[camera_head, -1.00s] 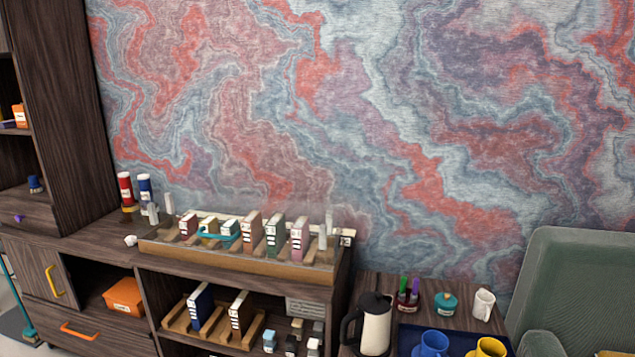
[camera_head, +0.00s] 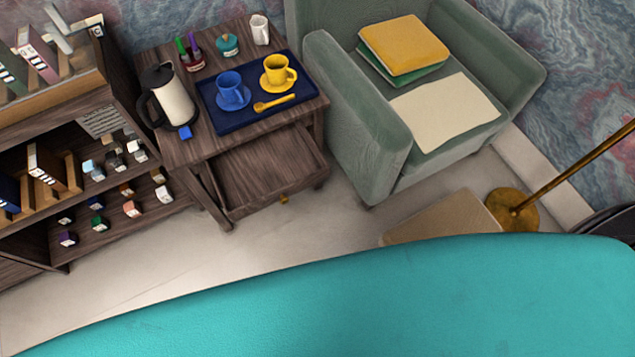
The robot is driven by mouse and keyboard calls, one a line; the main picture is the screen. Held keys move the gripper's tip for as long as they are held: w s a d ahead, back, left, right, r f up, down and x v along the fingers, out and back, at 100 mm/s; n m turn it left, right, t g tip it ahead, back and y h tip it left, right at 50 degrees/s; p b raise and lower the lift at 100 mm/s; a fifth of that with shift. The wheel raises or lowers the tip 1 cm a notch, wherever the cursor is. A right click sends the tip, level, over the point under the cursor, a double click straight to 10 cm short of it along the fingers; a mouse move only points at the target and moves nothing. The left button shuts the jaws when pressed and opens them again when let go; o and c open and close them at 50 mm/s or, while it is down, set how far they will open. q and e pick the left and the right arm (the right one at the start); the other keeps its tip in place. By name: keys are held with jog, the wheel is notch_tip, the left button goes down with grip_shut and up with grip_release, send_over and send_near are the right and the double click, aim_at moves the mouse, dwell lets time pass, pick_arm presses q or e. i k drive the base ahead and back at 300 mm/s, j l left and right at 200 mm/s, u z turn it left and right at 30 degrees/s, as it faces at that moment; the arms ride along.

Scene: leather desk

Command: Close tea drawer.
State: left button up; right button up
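The tea drawer (camera_head: 262,168) is a dark wood drawer under the top of a small wooden side table (camera_head: 222,146). It is pulled out toward the front and its inside shows, looking empty. A small brass-coloured knob (camera_head: 284,199) sits on its front edge. Neither of my grippers is in view.
On the side table stand a kettle (camera_head: 170,98) and a blue tray (camera_head: 212,109) with a blue cup (camera_head: 230,90) and yellow cup (camera_head: 279,71). A green armchair (camera_head: 385,146) stands right, shelves left. A teal surface (camera_head: 330,305) fills the foreground. Pale floor (camera_head: 215,255) lies between.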

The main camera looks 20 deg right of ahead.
aim_at(249, 177)
jog(key=u, duration=1.2)
jog(key=k+l+u, duration=0.1)
jog(key=k+u, duration=0.2)
jog(key=k, duration=0.35)
